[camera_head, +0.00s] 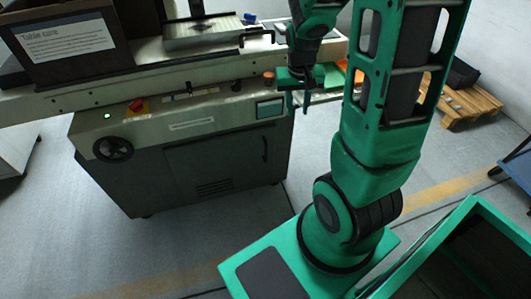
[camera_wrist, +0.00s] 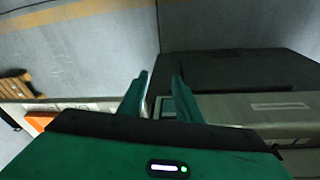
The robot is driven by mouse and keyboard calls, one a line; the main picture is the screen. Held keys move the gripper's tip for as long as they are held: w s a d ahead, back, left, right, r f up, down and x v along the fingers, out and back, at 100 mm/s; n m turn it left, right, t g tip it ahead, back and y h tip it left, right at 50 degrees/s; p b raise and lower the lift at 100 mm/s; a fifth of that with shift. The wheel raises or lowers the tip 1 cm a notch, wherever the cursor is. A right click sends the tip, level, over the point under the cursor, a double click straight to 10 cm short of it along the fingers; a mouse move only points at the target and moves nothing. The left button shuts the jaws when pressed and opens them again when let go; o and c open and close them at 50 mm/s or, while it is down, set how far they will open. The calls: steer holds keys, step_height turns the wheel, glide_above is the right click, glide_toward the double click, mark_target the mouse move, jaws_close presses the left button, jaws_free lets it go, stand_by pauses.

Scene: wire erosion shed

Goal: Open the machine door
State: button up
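The machine (camera_head: 180,165) is a grey cabinet with a sloped control panel on top. Its front door (camera_head: 225,163) looks shut, flush with the front. A thin dark upright handle (camera_head: 265,148) is near the door's right edge. My gripper (camera_head: 298,102) is above and to the right of the handle, beside the panel's small screen (camera_head: 270,109), and apart from the handle. In the wrist view my gripper (camera_wrist: 160,88) has its two green fingers spread with nothing between them. The dark machine front (camera_wrist: 235,72) is to their right there; the handle cannot be made out.
A handwheel (camera_head: 113,149) and a red-yellow switch (camera_head: 138,105) are on the panel's left. A dark box labelled "Table core" (camera_head: 70,45) stands on top. A wooden pallet (camera_head: 465,100) is at the right. The floor (camera_head: 215,235) before the machine is clear.

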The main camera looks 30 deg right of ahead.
steer(key=w+f+t, duration=0.1)
steer(key=w+f, duration=0.9)
steer(key=f, duration=0.4)
steer(key=t, duration=0.2)
glide_toward(266, 150)
steer(key=f, duration=0.1)
steer(key=shift+n, duration=0.3)
steer(key=x, duration=1.1)
steer(key=shift+w+d, duration=0.15)
steer(key=shift+w, duration=0.05)
steer(key=shift+c, duration=0.3)
jaws_close()
